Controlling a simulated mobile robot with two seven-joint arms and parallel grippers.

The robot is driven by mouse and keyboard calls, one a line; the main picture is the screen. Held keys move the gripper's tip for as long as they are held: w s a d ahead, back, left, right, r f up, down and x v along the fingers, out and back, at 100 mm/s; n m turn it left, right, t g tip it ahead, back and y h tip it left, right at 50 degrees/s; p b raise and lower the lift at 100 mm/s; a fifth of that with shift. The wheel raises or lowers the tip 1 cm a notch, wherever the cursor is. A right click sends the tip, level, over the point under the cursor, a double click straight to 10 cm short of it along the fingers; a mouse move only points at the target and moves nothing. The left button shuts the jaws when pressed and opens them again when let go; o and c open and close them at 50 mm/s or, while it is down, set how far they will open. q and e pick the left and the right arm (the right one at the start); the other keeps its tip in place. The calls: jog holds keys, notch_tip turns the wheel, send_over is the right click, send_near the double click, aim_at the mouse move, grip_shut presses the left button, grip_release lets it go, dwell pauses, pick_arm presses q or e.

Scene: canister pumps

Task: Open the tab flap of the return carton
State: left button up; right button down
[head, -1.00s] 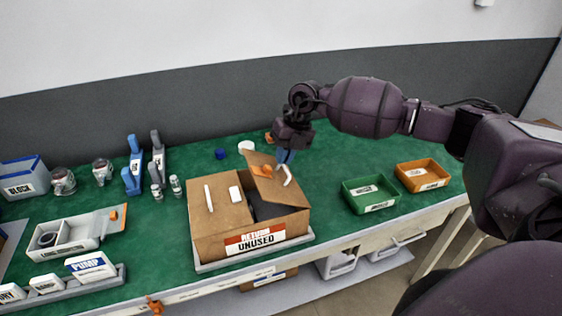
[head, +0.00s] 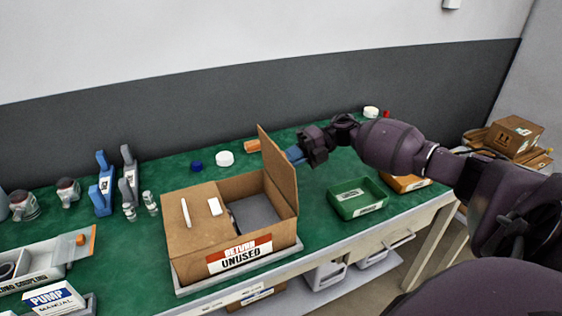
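The return carton (head: 190,248), brown cardboard with a "RETURN UNUSED" label, sits on a pale tray at the front of the green bench. Its right flap (head: 278,165) stands roughly upright, and the opening beside it shows a grey interior (head: 256,213). The left flap (head: 200,207) lies flat. My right gripper (head: 294,154) is just right of the upright flap, its blue fingertips at or very near the flap's outer face. Whether they touch or grip it is unclear. My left gripper is out of view.
A white stick (head: 186,212) and a small white block (head: 215,206) lie on the flat flap. A green bin (head: 357,198) and an orange bin (head: 404,183) stand right of the carton. Blue holders (head: 105,184) and jars stand left.

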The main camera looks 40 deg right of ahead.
pick_arm(q)
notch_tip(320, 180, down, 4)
jog(key=b, duration=0.3)
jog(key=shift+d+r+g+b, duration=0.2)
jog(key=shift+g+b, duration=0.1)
jog(key=shift+b, duration=0.1)
pick_arm(e)
jog(key=f+y, duration=0.1)
jog(key=d+f+t+y, duration=0.1)
jog(key=y, duration=0.1)
jog(key=d+f+y, duration=0.1)
jog(key=y, duration=0.1)
jog(key=shift+s+f, duration=0.2)
jog(key=shift+s, duration=0.15)
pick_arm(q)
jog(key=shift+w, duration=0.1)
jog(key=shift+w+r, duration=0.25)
